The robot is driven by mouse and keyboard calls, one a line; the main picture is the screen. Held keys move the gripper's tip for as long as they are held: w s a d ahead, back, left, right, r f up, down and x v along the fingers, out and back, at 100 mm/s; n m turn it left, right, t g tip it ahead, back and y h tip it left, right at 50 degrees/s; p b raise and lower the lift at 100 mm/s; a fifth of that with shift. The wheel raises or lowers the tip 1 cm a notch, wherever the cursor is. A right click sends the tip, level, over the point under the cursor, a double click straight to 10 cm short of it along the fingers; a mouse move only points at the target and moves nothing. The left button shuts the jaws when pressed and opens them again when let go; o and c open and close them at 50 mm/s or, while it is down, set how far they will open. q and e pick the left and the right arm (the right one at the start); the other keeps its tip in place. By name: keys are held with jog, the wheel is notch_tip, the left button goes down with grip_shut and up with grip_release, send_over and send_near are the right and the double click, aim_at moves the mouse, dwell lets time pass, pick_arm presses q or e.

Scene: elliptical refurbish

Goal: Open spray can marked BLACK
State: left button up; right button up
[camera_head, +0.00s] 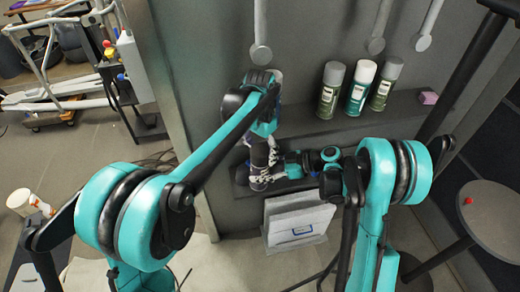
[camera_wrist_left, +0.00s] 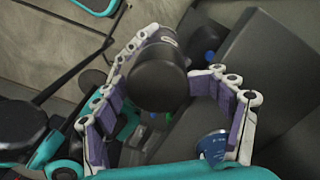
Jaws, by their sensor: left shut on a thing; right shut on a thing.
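A black cylinder, seemingly the spray can (camera_head: 259,154), stands between my two grippers in the head view. No marking on it is readable. My left gripper (camera_head: 266,138) is above it, its fingers partly hidden by the wrist. In the left wrist view, the fingers of my left gripper (camera_wrist_left: 165,95) curl around the smooth dark end of the black can (camera_wrist_left: 158,78) and close on it. My right gripper (camera_head: 262,177) comes in from the right, lower down, with its pale fingers wrapped around the can's lower part. Where cap and body meet cannot be seen.
Three green-labelled cans, left (camera_head: 330,90), middle (camera_head: 360,88) and right (camera_head: 384,84), stand on the dark shelf (camera_head: 310,128) with a pink block (camera_head: 428,97). A white box (camera_head: 298,222) is below. A round table (camera_head: 495,220) is at right.

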pick_arm(q)
jog(key=shift+s, duration=0.15)
jog(key=c, duration=0.9)
jog(key=shift+o, duration=0.2)
jog(key=shift+d, duration=0.1)
jog(key=shift+r, duration=0.1)
jog(key=shift+r, duration=0.25)
jog(key=c, duration=0.4)
jog(key=shift+r, duration=0.15)
jog(key=shift+c, duration=0.9)
jog(key=shift+r, duration=0.7)
